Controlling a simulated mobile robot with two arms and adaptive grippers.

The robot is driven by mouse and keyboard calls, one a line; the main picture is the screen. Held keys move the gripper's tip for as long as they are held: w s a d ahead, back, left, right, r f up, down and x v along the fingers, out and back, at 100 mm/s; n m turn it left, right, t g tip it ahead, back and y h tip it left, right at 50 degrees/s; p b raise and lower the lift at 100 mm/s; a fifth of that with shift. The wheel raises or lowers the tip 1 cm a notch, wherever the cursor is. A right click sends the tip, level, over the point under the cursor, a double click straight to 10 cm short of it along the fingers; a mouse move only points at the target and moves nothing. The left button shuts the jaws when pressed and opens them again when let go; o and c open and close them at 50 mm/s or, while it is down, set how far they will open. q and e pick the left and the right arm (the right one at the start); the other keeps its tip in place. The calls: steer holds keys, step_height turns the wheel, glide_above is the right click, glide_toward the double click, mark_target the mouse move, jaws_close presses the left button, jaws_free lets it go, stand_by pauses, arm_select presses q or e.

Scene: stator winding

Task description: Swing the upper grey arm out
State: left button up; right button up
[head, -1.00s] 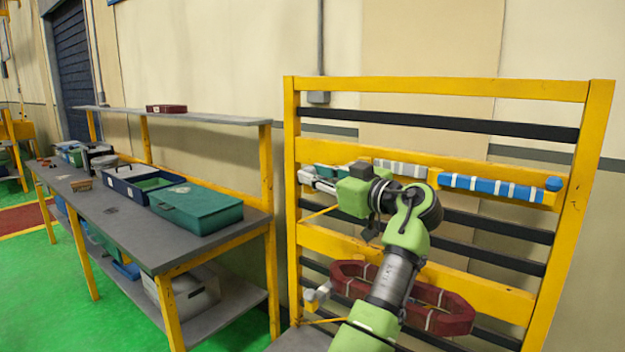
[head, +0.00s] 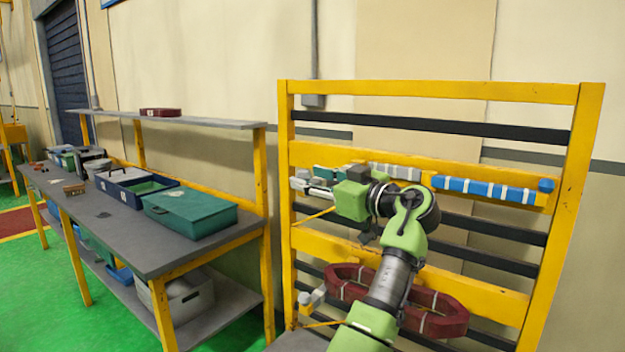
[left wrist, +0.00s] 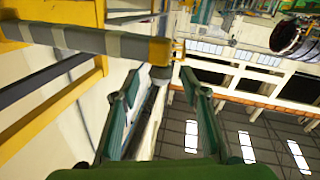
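My left gripper's fingers (left wrist: 159,74) are spread apart in the left wrist view. The end piece appears between the fingertips; I cannot tell whether they touch it. A lower grey arm (head: 312,298) shows below, with a yellow rod beside it. My right gripper is not in view.
The yellow rack (head: 430,89) with black crossbars stands against the wall. It carries a blue strapped bundle (head: 485,188), a grey strapped bundle (head: 395,171) and a dark red coil (head: 440,312), partly behind my arm. A workbench (head: 150,250) with boxes stands at the left.

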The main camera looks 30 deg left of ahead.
arm_select(q)
steer(key=v, duration=1.2)
